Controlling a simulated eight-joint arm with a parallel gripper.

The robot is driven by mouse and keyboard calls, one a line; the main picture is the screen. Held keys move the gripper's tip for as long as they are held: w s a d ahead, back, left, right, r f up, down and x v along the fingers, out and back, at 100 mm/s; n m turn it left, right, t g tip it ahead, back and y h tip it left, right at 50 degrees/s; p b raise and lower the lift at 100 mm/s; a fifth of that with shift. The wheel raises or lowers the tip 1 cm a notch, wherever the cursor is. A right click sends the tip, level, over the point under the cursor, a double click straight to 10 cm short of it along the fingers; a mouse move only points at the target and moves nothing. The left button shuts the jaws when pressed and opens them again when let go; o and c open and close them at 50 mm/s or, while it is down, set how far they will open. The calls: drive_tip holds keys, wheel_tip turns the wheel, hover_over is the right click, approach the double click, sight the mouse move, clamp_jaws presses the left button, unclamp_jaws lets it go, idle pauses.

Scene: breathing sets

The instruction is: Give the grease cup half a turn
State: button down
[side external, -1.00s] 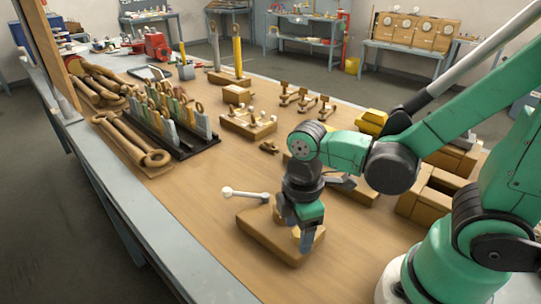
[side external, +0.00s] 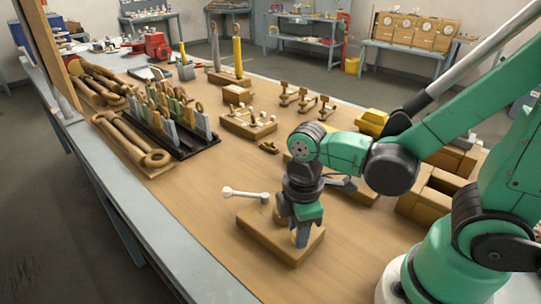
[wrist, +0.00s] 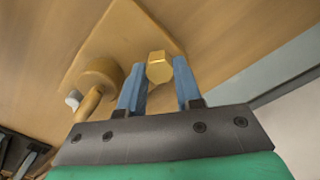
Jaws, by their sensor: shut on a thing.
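The grease cup, a brass-coloured hexagonal cap (wrist: 160,67), stands on a wooden block (wrist: 130,35). My gripper (wrist: 158,75) has its two blue fingers on either side of the cap and is shut on it. In the side external view, my gripper (side external: 302,238) points down over the near right part of the same block (side external: 262,238). The cap is hidden there behind the fingers.
A lever with a white ball end (side external: 228,191) sticks out left from the block, close beside my gripper. A black rack of coloured tools (side external: 178,138) stands farther left. Bare tabletop (side external: 200,220) lies left of the block.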

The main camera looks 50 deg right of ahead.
drive_tip(key=m, duration=0.8)
drive_tip(key=shift+m, duration=0.3)
drive_tip(key=m, duration=0.9)
drive_tip(key=shift+d, duration=0.1)
drive_tip(key=m, duration=1.3)
drive_tip(key=shift+s+m, duration=0.1)
drive_tip(key=shift+m, duration=2)
